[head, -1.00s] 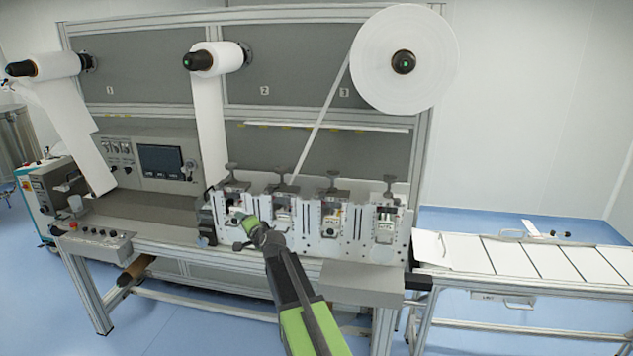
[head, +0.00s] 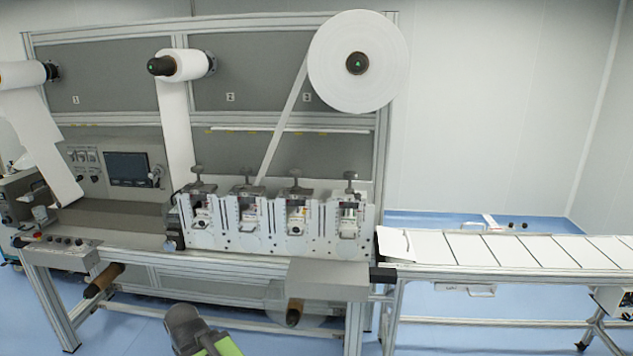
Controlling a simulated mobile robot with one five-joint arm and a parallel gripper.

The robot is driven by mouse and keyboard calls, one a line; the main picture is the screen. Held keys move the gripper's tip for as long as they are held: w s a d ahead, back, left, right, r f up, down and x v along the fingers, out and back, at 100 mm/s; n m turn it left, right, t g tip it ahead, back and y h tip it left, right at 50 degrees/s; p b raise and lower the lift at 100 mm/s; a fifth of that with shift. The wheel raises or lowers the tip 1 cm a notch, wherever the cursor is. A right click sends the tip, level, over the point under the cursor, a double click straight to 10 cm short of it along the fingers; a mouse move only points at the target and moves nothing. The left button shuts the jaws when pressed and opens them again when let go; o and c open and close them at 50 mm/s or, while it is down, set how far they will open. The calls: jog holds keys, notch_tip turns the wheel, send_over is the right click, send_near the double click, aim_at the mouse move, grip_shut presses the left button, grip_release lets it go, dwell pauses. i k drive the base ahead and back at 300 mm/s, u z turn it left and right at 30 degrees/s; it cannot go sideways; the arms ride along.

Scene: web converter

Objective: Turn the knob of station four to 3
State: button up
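A row of stations sits in the white front block of the machine. The rightmost one, the fourth from the left, is station four (head: 348,222). A dark knob (head: 350,176) stands above it on a short stem. Its setting and any scale numbers are too small to read. Only a grey and green part of my arm (head: 184,328) shows at the bottom edge, low and left of the stations and well apart from them. No gripper fingers can be made out.
Similar knobs stand above the other stations, including the third station's knob (head: 295,174). A big white roll (head: 357,62) hangs above. A grey box (head: 328,278) juts out below the stations. A conveyor (head: 500,250) extends right. Blue floor lies in front.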

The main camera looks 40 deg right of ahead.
aim_at(349, 175)
jog(key=u, duration=4.9)
jog(key=i, duration=0.1)
jog(key=z, duration=2.85)
jog(key=k, duration=0.8)
jog(key=z, duration=1.75)
jog(key=i, duration=1)
jog(key=u, duration=0.1)
